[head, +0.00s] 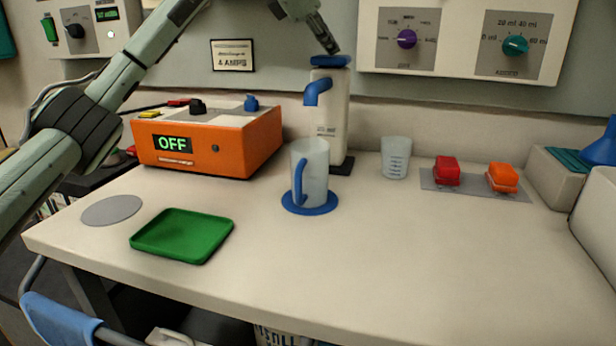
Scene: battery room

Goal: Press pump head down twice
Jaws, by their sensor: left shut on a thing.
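A white pump bottle (331,122) stands upright at the back of the bench, on a dark base. Its blue pump head (331,62) sits on top, with a blue spout (316,90) bent toward the front left. A clear jug (310,170) with a blue handle stands in front of the bottle on a blue round mat (311,209). My left gripper (334,48) comes down from above, its fingers shut at the top of the pump head. The exact contact is too small to make out. My right gripper is not in view.
An orange box (210,148) reading OFF stands left of the bottle. A green tray (183,235) and a grey disc (112,210) lie at the front left. The front middle is clear.

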